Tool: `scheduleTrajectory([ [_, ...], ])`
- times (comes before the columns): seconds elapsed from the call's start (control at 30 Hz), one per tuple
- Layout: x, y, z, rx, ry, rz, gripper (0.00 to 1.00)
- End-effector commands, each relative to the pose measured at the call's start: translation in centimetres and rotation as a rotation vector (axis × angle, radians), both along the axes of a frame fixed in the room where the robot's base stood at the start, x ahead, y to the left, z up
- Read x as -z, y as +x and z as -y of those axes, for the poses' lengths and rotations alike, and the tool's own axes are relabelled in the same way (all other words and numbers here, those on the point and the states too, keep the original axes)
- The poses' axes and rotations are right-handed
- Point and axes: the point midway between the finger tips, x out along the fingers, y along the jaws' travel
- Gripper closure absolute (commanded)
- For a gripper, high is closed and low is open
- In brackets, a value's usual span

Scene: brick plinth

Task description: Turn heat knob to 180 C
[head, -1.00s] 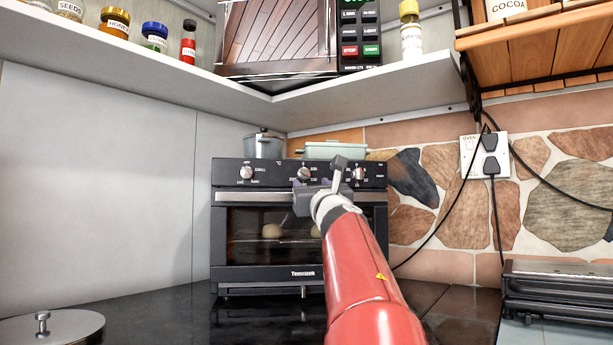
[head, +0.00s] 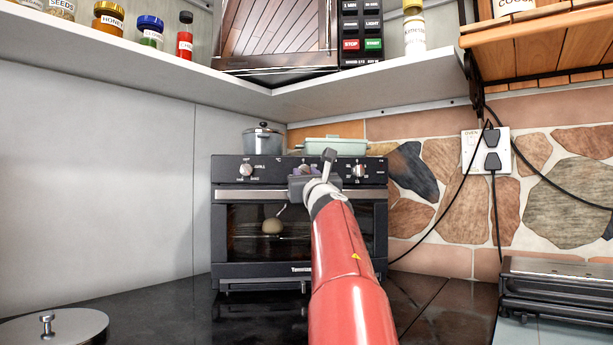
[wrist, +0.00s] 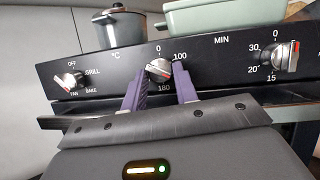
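The heat knob (wrist: 158,70) is the middle dial on the black oven panel, marked °C, with 0 above, 100 at right and 180 below. A gap seems to show beside the knob; contact cannot be told. In the head view my gripper (head: 303,184) is in front of the oven (head: 245,270) and largely hides the knob.
The function knob (wrist: 70,82) is left of the heat knob and the minute timer knob (wrist: 286,57) is right. A grey pot (head: 263,142) and a pale green dish (head: 335,146) stand on the oven. A shelf (head: 380,87) overhangs above.

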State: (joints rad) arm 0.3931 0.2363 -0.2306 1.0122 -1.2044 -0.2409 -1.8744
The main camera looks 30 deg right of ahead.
Motion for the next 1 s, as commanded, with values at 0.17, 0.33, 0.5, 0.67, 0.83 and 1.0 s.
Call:
scheduleTrajectory([
  [0.17, 0.0, -0.01, 0.01, 0.0, 0.001, 0.0, 0.94],
  [0.33, 0.06, 0.01, -0.04, 0.0, 0.018, 0.01, 0.94],
  [0.5, 0.18, 0.07, -0.15, -0.001, 0.08, 0.038, 0.94],
  [0.67, 0.24, 0.19, -0.36, -0.003, 0.181, 0.088, 0.94],
  [0.83, 0.18, 0.28, -0.56, -0.002, 0.319, 0.155, 0.94],
  [1.0, 0.0, 0.29, -0.65, -0.002, 0.467, 0.226, 0.94],
])
